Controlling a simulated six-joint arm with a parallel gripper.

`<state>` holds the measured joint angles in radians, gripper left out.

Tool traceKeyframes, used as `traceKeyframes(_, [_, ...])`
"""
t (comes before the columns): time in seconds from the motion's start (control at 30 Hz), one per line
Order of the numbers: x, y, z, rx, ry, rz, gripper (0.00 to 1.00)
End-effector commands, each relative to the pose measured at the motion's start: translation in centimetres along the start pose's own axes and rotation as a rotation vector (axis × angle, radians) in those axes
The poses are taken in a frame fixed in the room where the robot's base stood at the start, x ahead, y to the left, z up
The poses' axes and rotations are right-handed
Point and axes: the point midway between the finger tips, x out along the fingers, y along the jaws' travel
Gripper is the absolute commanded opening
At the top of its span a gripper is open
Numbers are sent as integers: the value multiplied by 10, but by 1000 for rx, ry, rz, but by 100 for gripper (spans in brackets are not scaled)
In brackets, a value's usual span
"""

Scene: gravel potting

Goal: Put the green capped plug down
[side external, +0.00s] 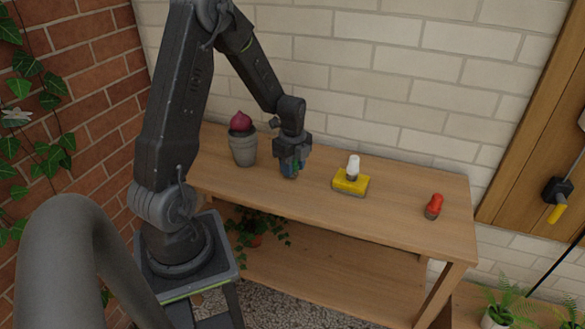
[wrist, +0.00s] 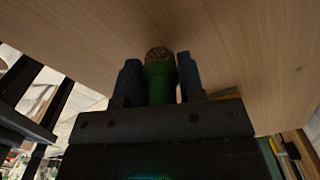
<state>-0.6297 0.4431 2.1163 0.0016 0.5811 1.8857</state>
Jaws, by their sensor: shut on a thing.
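My gripper (side external: 290,168) is low over the left-middle part of the wooden bench and shut on the green capped plug. In the wrist view the green capped plug (wrist: 159,85) stands between the two fingers of my gripper (wrist: 159,76), with its brown speckled end (wrist: 160,53) towards the wood. In the side view only a small bit of green shows by the fingers; the rest is hidden. I cannot tell whether the plug touches the bench top.
A grey pot (side external: 243,150) holding a dark red thing (side external: 240,121) stands left of my gripper. A yellow block (side external: 350,184) bearing a white-topped plug (side external: 353,166) stands to the right. A red capped plug (side external: 433,206) stands farther right. The bench top (side external: 395,205) between these is clear.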

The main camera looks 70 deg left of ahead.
Motion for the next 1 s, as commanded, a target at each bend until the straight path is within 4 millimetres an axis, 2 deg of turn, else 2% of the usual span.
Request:
traceKeyframes(0.1, [8, 0, 0, 0, 0, 0, 13])
traceKeyframes(0.47, [11, 0, 0, 0, 0, 1, 13])
traceKeyframes(0.5, [11, 0, 0, 0, 0, 0, 39])
traceKeyframes(0.7, [11, 0, 0, 0, 0, 0, 58])
traceKeyframes(0.77, [11, 0, 0, 0, 0, 0, 61])
traceKeyframes(1.0, [9, 0, 0, 0, 0, -1, 61])
